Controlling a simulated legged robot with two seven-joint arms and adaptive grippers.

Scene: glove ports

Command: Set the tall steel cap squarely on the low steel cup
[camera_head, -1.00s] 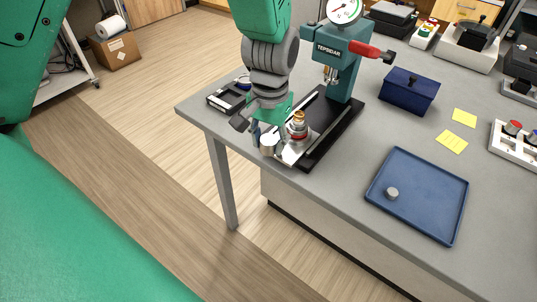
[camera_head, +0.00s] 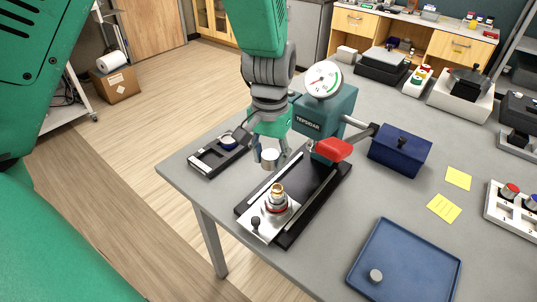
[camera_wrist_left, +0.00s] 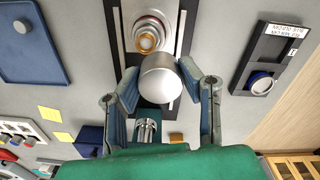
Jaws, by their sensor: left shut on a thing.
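My left gripper (camera_head: 269,150) is shut on the tall steel cap (camera_head: 270,160), a plain silver cylinder. In the left wrist view the cap (camera_wrist_left: 160,79) sits between the two fingers. The low steel cup (camera_head: 277,212) stands on the bright plate of the press, with a brass-coloured piece standing up inside it and a reddish ring. In the wrist view the cup (camera_wrist_left: 148,28) shows just beyond the cap, which hides part of its near side. The cap is held clear of the cup, on the press-column side in the head view. My right gripper is not in view.
The teal press (camera_head: 322,115) with dial and red-handled lever (camera_head: 333,149) stands close right of the gripper. A black tray (camera_head: 218,154) lies left. A dark blue box (camera_head: 400,150) and a blue tray (camera_head: 380,252) with a small grey cylinder (camera_head: 376,275) are right.

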